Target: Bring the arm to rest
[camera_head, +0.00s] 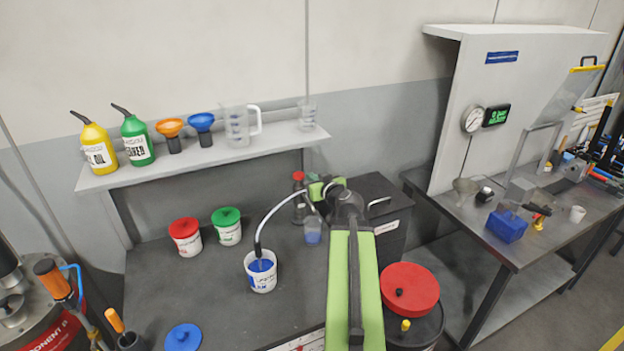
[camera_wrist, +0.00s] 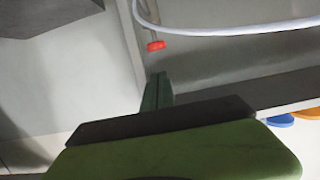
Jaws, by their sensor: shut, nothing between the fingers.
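My green arm reaches up from the bottom centre of the head view, over the dark workbench (camera_head: 200,275). Its end, with my gripper, is small and partly hidden behind the arm's dark joint, above the back right of the bench. In the wrist view my gripper (camera_wrist: 157,92) shows as a narrow green finger pair beyond the dark and green housing. It is shut with nothing held. A white tub with blue contents (camera_head: 262,280) stands on the bench, with a pale hose (camera_head: 275,212) curving down into it.
A clear cup with blue liquid (camera_head: 313,232) stands near my gripper. Red-lidded (camera_head: 186,240) and green-lidded (camera_head: 228,228) tubs stand to the left. A shelf (camera_head: 180,165) with bottles, funnels and jugs is behind. A red-lidded drum (camera_head: 408,290) is right of my arm.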

